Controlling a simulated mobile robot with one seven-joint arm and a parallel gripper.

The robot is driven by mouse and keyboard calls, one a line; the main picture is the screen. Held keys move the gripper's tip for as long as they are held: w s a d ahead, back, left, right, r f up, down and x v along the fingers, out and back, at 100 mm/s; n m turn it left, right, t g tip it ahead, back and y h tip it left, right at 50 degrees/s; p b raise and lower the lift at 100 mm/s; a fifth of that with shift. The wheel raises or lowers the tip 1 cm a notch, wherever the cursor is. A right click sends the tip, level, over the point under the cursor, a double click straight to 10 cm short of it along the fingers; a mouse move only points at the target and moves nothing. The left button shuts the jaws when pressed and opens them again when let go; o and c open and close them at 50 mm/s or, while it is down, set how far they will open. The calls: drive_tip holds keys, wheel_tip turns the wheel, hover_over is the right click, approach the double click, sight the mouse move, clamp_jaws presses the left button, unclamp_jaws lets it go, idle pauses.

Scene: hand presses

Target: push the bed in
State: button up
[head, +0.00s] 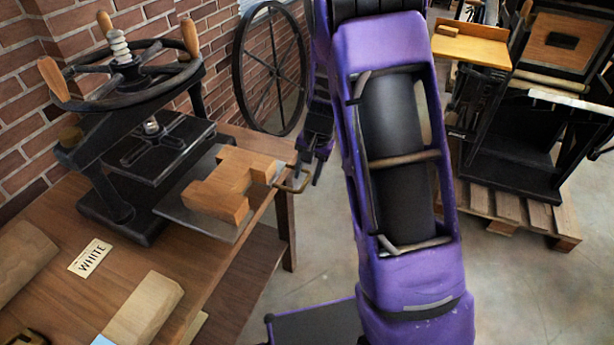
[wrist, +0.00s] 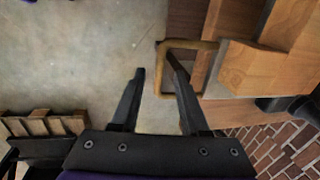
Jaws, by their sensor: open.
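The press (head: 125,195) stands on the wooden table with a black frame and a spoked wheel. Its bed (head: 172,206), a flat grey plate, sticks out to the right from under the platen. A notched wooden block (head: 230,185) lies on it. A brass loop handle (head: 293,184) is at the bed's outer end; it also shows in the wrist view (wrist: 188,43). My gripper (head: 309,172) is open at the handle. In the wrist view the handle's outer bar appears between my fingers (wrist: 155,62); I cannot tell whether they touch it.
A large spoked wheel (head: 270,68) stands by the brick wall. Another press (head: 515,150) stands on a pallet at right.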

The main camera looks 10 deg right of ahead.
drive_tip(key=shift+f, duration=0.35)
clamp_jaws()
idle(1.2)
